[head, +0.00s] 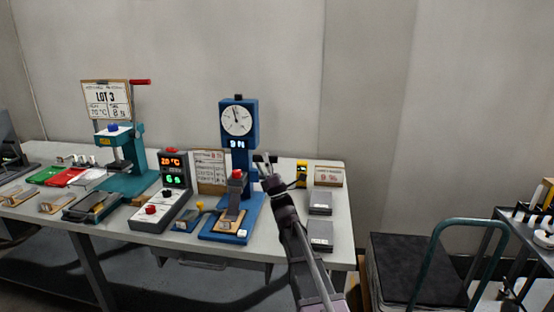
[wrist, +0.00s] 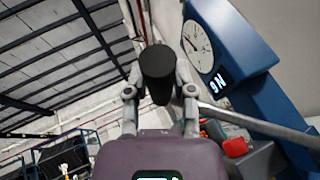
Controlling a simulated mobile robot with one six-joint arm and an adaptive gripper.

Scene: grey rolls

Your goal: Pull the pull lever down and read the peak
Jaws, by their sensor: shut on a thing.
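The blue pull tester (head: 239,135) stands on the bench with a round white dial (head: 237,121) and a small display reading about 9 N (head: 237,144). The dial and display also show at the right of the wrist view (wrist: 198,46). My gripper (head: 266,159) is just right of the tester's column, below the dial's height. In the wrist view its fingers are shut on the black grip of the pull lever (wrist: 157,72). A metal rod (wrist: 262,124) runs to the right from beside the fingers. The dial needle points near the top in the head view.
A red-handled press (head: 122,150) and a control box with red and green displays (head: 172,190) stand to the left. Grey blocks (head: 320,203) lie on the bench right of my arm. A trolley (head: 415,260) stands right of the bench.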

